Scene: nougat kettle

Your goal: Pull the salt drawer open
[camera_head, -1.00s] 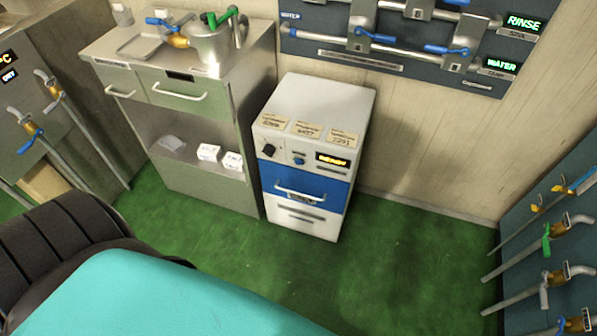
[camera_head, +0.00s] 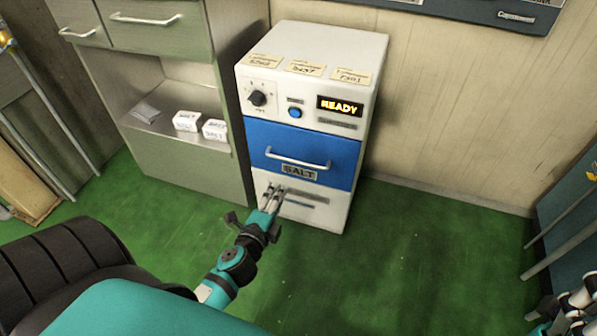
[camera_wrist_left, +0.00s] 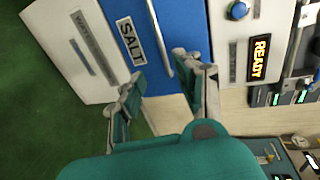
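The salt drawer (camera_head: 330,158) is the blue front in the middle of the white cabinet. It looks flush with the cabinet and carries a SALT label (camera_head: 299,171) and a silver bar handle (camera_head: 300,160). My left gripper (camera_head: 272,193) is in front of the cabinet, below and left of the handle in the head view. In the left wrist view the left gripper (camera_wrist_left: 155,84) is open, with nothing between its fingers. The handle (camera_wrist_left: 160,38) shows beyond the fingertips, apart from them. My right arm (camera_head: 578,312) shows only partly at the lower right; its finger state is unclear.
The cabinet top panel has a knob (camera_head: 257,98), a blue button (camera_head: 295,112) and a READY display (camera_head: 340,106). A metal counter unit (camera_head: 195,165) with labelled white boxes (camera_head: 186,121) stands close on the left. Green floor is clear in front and right.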

